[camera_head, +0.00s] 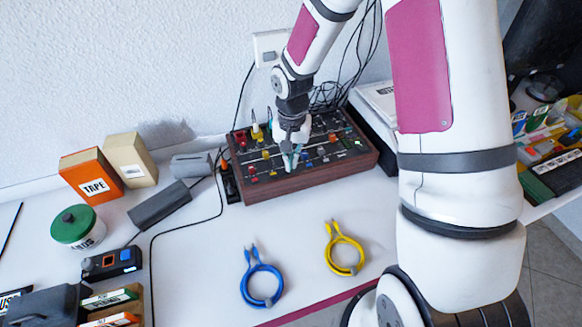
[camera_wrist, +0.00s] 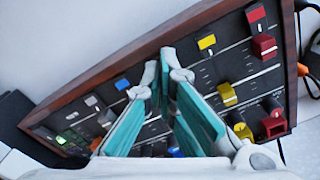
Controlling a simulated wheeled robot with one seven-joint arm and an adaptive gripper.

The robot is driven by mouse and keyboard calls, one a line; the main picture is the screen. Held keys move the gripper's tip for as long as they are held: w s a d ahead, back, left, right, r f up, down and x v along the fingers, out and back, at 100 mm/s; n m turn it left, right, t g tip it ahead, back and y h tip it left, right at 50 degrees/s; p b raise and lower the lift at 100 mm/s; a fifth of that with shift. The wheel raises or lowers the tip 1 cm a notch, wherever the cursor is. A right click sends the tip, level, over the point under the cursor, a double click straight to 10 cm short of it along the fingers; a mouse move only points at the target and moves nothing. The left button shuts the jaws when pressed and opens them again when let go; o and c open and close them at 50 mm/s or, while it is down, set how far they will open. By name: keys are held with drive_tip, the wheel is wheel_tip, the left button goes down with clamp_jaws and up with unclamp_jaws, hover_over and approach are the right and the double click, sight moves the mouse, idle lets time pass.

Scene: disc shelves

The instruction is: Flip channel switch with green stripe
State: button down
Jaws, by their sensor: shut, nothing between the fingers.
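The wood-sided mixer (camera_head: 318,178) stands against the wall, with colored knobs, sliders and switches on its dark panel. My gripper (camera_head: 291,160) reaches down over the middle of this panel. In the wrist view, my gripper (camera_wrist: 163,72) shows its teal-padded fingers with the tips together and nothing between them. Behind it, the mixer's wooden edge (camera_wrist: 100,72) runs diagonally. A small green patch (camera_wrist: 62,139) shows at the panel's lower left in the wrist view. I cannot make out which switch bears a green stripe. My fingers hide part of the panel, and contact is unclear.
A blue cable (camera_head: 262,285) and a yellow cable (camera_head: 345,255) lie coiled in front of the mixer. An orange tape box (camera_head: 92,176) and a green-lidded jar (camera_head: 78,228) stand at left. Black cords run behind and left of the mixer. The table's front middle is mostly clear.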

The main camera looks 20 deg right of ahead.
sight(292, 170)
drive_tip(key=shift+f+b, duration=0.45)
drive_tip(key=shift+f, duration=0.4)
idle(0.4)
drive_tip(key=shift+r+p, duration=1.95)
drive_tip(key=shift+r, duration=1.55)
